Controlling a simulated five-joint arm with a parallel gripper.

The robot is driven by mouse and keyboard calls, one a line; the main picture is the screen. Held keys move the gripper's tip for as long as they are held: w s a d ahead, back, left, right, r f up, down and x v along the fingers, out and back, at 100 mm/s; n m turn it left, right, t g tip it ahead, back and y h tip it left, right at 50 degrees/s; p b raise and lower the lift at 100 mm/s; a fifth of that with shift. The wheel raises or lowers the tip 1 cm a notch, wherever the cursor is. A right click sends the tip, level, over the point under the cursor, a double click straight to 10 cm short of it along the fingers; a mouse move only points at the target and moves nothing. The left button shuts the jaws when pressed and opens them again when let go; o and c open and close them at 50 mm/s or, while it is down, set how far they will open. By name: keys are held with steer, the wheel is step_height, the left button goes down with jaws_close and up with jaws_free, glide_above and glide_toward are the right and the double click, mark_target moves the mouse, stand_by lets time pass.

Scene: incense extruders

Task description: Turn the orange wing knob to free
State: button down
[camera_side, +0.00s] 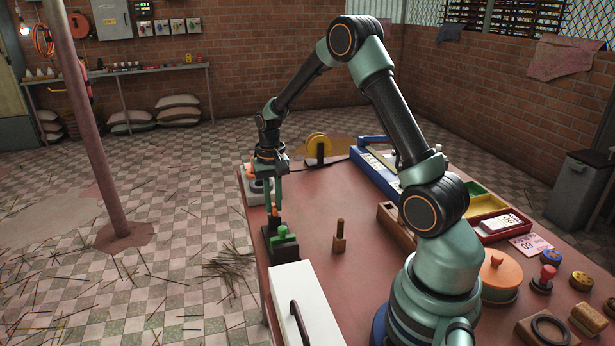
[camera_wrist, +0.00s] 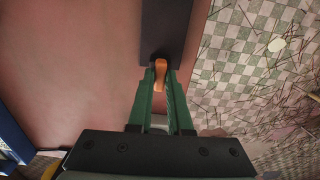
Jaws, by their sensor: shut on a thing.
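The orange wing knob (camera_wrist: 160,72) sits at the near end of a dark block (camera_wrist: 167,28) in the wrist view. My gripper (camera_wrist: 161,84) has its two green fingers shut on the knob, one on each side. In the side view my gripper (camera_side: 273,206) points down at the table's left edge, and the knob shows only as a small orange patch at its tips. A dark block with a green knob (camera_side: 283,234) stands just in front of the fingers. The wing's exact angle is hard to tell in the side view.
A white box with a dark handle (camera_side: 306,300) stands at the front left. A small wooden peg (camera_side: 340,236) stands on the clear middle of the table. A grey unit with another orange part (camera_side: 256,192) is behind my gripper. Trays (camera_side: 476,205) lie to the right.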

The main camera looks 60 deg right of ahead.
steer(key=n, duration=0.8)
steer(key=shift+r+n, duration=0.1)
steer(key=shift+n, duration=0.2)
steer(key=n, duration=0.4)
steer(key=shift+n, duration=0.3)
steer(key=n, duration=0.4)
steer(key=shift+n, duration=0.3)
steer(key=c, duration=0.8)
jaws_free()
steer(key=shift+c, duration=0.2)
